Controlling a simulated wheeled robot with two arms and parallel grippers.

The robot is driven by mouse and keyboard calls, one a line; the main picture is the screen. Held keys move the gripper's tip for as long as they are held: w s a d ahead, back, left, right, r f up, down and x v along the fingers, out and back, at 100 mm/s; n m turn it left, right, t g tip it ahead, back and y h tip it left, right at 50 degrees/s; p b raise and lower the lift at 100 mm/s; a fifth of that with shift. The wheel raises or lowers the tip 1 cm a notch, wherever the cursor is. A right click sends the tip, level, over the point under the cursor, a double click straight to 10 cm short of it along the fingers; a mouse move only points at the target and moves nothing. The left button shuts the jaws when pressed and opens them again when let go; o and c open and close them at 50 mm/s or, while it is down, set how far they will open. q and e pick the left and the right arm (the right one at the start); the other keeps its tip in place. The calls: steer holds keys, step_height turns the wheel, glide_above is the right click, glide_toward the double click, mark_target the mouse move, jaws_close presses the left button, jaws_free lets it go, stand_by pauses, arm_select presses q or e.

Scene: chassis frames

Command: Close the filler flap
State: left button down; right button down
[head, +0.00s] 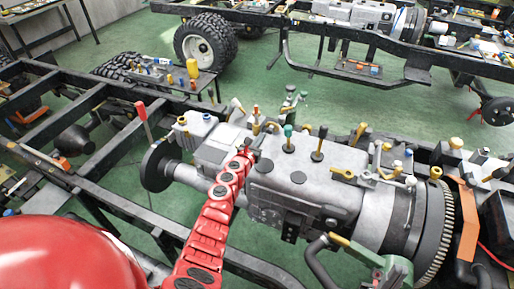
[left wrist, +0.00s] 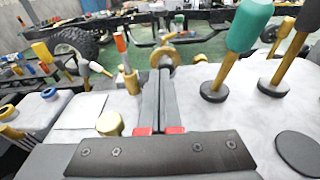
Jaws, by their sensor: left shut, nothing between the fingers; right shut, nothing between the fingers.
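My left gripper (head: 259,141) reaches over the grey gearbox housing (head: 310,180) from the lower left in the head view. In the left wrist view its two dark fingers (left wrist: 164,76) are together, with nothing between them. A round gold part (left wrist: 161,57), which may be the filler flap, stands just beyond the fingertips. The fingers cover part of it, so I cannot tell whether they touch it or how far it is open. My right gripper is not in view.
Green-topped (head: 288,137) and dark-topped (head: 319,143) plungers stand on the housing right of my gripper. A red-handled tool (head: 142,113) rises at the far left. Open green floor lies behind.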

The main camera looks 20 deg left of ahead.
mark_target(270, 123)
arm_select(q)
steer(key=w+b, duration=0.4)
steer(key=w, duration=0.1)
steer(key=shift+w+d+f, duration=0.1)
steer(key=shift+w, duration=0.3)
steer(key=shift+w+d+r+b, duration=0.1)
steer(key=shift+w+r+b, duration=0.15)
steer(key=shift+w+b, duration=0.3)
steer(key=shift+s, duration=0.1)
